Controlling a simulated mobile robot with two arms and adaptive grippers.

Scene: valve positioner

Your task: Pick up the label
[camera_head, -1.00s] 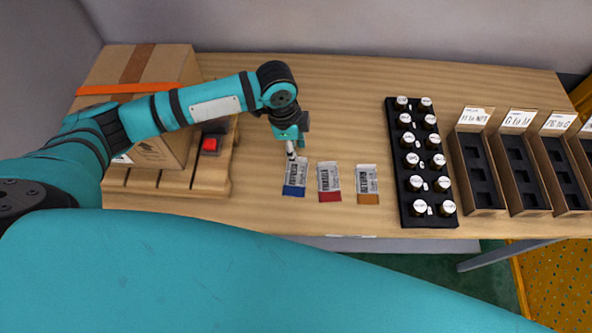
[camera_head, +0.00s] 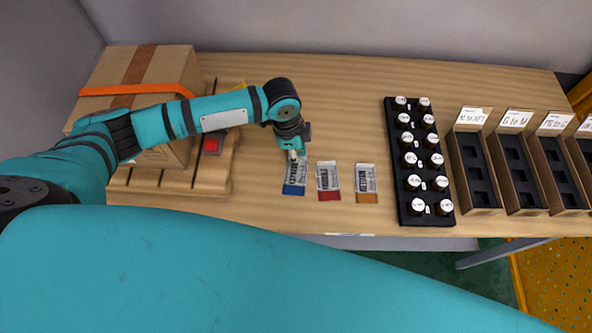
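Three small labels lie in a row on the wooden table: a grey and blue label (camera_head: 294,182), a grey and red label (camera_head: 328,181) and a grey and orange label (camera_head: 366,183). My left gripper (camera_head: 292,157) points down over the far end of the blue label and covers part of it. Whether it touches the label, and whether its fingers are open or shut, cannot be made out at this size. My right gripper is not in view; a large teal part of my arm fills the bottom of the view.
A black rack (camera_head: 418,160) with several white-capped bottles stands right of the labels. Several cardboard bins (camera_head: 474,165) with white signs stand further right. A cardboard box (camera_head: 150,90) rests on a wooden pallet (camera_head: 202,181) at left. The table (camera_head: 345,85) is clear at the back middle.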

